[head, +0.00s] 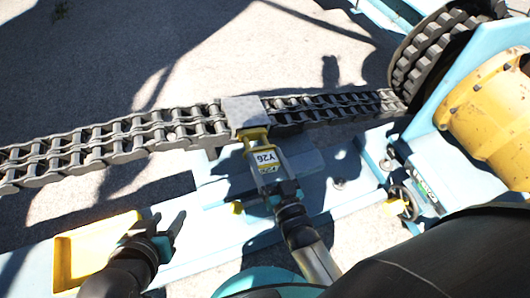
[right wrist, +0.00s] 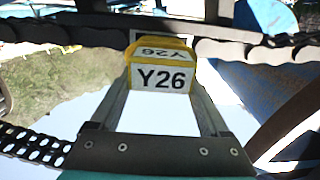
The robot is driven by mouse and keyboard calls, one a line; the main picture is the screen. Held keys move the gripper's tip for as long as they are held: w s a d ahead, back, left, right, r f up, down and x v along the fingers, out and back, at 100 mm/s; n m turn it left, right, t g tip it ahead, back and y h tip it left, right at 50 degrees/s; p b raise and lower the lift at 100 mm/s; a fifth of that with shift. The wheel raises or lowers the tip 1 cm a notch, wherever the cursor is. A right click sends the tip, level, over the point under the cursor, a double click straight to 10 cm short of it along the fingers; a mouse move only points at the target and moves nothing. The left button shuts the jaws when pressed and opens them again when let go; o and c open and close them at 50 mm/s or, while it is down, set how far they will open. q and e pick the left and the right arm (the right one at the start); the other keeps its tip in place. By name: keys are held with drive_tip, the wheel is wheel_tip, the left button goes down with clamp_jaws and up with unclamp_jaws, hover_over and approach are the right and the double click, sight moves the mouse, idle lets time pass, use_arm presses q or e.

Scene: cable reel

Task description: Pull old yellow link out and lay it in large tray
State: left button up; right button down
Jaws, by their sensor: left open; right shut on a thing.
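The yellow link (head: 262,157) carries a white label reading Y26. It sits at the near edge of the chain (head: 120,138), against a grey block (head: 243,112). I cannot tell how far it is inside the chain. My right gripper (head: 265,167) is shut on it; the right wrist view shows the link (right wrist: 162,78) between the two fingers. My left gripper (head: 168,238) is open and empty, low at the left, beside a yellow tray (head: 64,265). The arm hides part of the tray's right side.
The chain runs across to a dark toothed reel (head: 435,50) at the upper right, beside a yellow drum (head: 490,115). A pale blue bench (head: 225,235) lies below the chain. A small handwheel (head: 403,203) stands at the right. Open ground lies beyond the chain.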

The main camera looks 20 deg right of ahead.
drive_tip(key=s+p, duration=0.2)
drive_tip(key=s, duration=0.6)
drive_tip(key=shift+s+d, duration=0.15)
drive_tip(key=shift+s, duration=0.2)
idle(0.7)
drive_tip(key=shift+r, duration=0.1)
drive_tip(key=shift+r, duration=0.15)
wheel_tip(320, 180, up, 9)
drive_tip(key=p, duration=0.9)
idle(0.3)
